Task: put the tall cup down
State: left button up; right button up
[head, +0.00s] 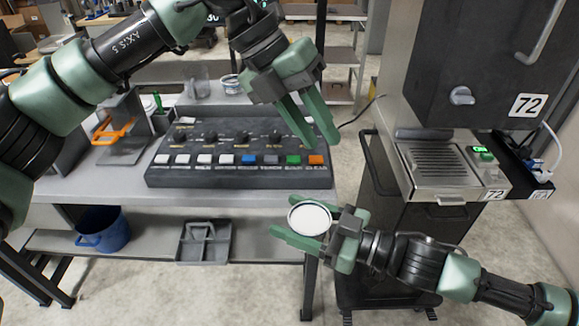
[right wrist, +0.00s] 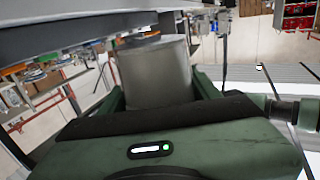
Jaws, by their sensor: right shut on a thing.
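The tall cup (head: 309,217) is held by my right gripper (head: 280,218) in the head view, seen from above as a round pale top with a dark rim. It appears in front of the table's right front corner, apart from the tabletop. In the right wrist view the cup (right wrist: 156,72) is a plain grey cylinder, roughly upright between the fingers, its lower part hidden by the gripper body. My left gripper (head: 317,143) is empty, its two fingers apart, pointing down over the right end of the button panel.
The grey table (head: 105,184) carries the black button panel (head: 240,147), a clear container (head: 197,82) and an orange-handled item (head: 113,131). A blue bucket (head: 103,232) and a grey tray (head: 204,241) are on the lower shelf. The dispenser marked 72 (head: 440,165) stands right.

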aim_at(295, 219)
pick_arm(q)
jog(key=s+a+f+y, duration=0.1)
jog(key=f, duration=0.5)
jog(key=a+f+y, duration=0.1)
jog(key=f+y, duration=0.1)
jog(key=f, duration=0.4)
jog(key=s+a+f+t+y, duration=0.1)
jog(key=f+y, duration=0.1)
jog(key=f, duration=0.4)
jog(key=shift+s+a, duration=0.15)
jog(key=shift+s, duration=0.2)
jog(key=shift+c, duration=0.3)
jog(key=shift+r, duration=0.1)
grip_shut()
pick_arm(e)
jog(key=shift+a, duration=0.1)
jog(key=o, duration=1.6)
jog(key=shift+o, duration=0.5)
